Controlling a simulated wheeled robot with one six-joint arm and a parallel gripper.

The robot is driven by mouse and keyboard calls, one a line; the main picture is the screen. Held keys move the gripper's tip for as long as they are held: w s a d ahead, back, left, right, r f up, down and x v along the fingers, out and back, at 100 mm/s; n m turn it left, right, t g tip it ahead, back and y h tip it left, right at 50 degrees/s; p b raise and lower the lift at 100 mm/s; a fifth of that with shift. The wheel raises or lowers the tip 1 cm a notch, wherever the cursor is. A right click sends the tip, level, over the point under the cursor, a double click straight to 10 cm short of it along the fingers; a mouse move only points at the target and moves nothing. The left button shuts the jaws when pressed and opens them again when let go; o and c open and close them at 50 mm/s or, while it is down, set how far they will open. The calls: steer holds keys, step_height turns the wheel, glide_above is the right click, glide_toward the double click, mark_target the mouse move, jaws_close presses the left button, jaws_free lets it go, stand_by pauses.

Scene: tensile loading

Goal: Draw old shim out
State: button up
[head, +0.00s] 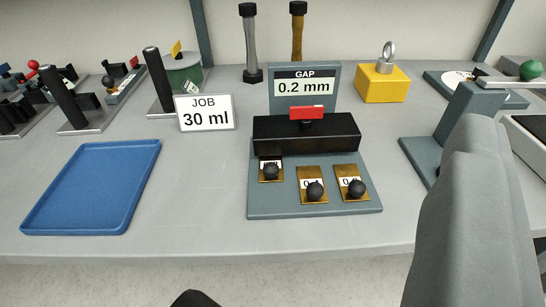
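Three brass shims with black knobs are at the gap fixture in the middle of the head view. The left shim (271,171) sits against the front of the black block (306,134), and its far end is hidden there. The middle shim (312,186) and right shim (351,183) lie on the grey-blue base (300,210) in front of the block. Their labels are partly hidden by the knobs. A large grey part of my gripper or arm (473,225) fills the lower right, apart from the shims. No fingertip pair shows clearly, so its opening cannot be told.
A sign behind the block (304,88) reads GAP 0.2 mm, and a red piece (306,113) tops the block. An empty blue tray (92,187) lies left. A JOB 30 ml card (205,113) and a yellow weight (383,83) stand behind. Bench space between tray and fixture is clear.

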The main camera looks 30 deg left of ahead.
steer(key=shift+c, duration=0.2)
steer(key=c, duration=0.4)
steer(key=shift+w+a, duration=0.15)
steer(key=shift+w, duration=0.05)
jaws_close()
steer(key=w+a+f+n+g+h, duration=0.1)
steer(key=w+a+f+n+g, duration=0.3)
steer(key=w+a+n+g, duration=0.4)
steer(key=w+a+f+n+g+h, duration=0.2)
steer(key=w+a+f+n+g, duration=0.3)
steer(key=a+g, duration=0.5)
steer(key=shift+w+a+f+n, duration=0.3)
steer(key=shift+w+a+n, duration=1.35)
steer(key=shift+a, duration=1.6)
steer(key=shift+w+m, duration=0.2)
steer(key=shift+m, duration=0.05)
